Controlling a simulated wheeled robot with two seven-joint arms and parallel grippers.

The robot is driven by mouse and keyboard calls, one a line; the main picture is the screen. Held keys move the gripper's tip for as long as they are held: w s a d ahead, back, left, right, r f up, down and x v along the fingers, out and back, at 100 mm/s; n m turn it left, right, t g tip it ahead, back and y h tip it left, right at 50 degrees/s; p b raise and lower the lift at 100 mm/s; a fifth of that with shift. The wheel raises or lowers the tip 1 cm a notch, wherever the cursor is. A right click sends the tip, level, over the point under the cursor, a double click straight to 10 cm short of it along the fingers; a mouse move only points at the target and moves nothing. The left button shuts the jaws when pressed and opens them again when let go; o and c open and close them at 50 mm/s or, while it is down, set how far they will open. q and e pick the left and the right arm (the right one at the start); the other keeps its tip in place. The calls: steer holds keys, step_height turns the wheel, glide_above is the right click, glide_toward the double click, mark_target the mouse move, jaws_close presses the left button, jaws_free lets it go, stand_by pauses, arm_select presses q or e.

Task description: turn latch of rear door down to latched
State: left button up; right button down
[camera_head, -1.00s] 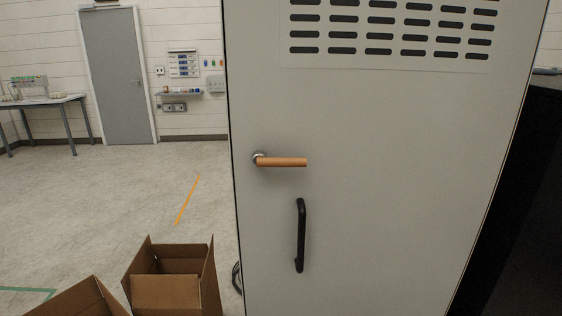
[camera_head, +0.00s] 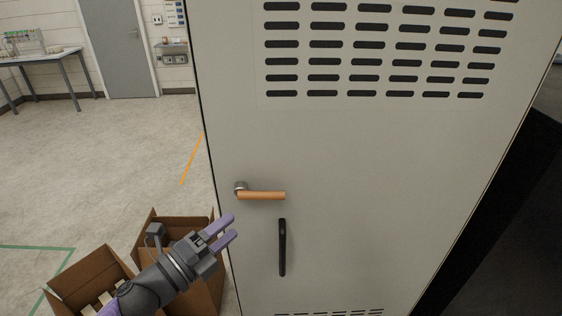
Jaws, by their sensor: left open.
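The rear door (camera_head: 370,180) is a tall light grey panel with rows of dark vent slots at the top. It appears shut. Its latch (camera_head: 262,195) is an orange-tan lever on a metal pivot at the door's left side, and it lies about level, pointing right. A black upright pull handle (camera_head: 282,248) sits below the latch. My left gripper (camera_head: 229,228) is open and empty, with purple fingers pointing up and right. It shows below and left of the latch, apart from it in the picture. My right gripper is not in view.
Open cardboard boxes (camera_head: 84,274) stand on the floor at the lower left, behind my left arm in the picture. A dark black body (camera_head: 500,210) stands right of the door. A bench (camera_head: 45,58) is far off at the left. The floor between is clear.

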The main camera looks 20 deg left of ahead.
mark_target(264, 198)
arm_select(q)
steer(key=x, duration=0.3)
steer(key=p+x, duration=0.1)
steer(key=x, duration=0.5)
steer(key=shift+w+d+r, duration=0.25)
steer(key=shift+d+r, duration=0.05)
steer(key=shift+r, duration=0.05)
jaws_close()
steer(key=shift+r, duration=0.1)
stand_by(0.7)
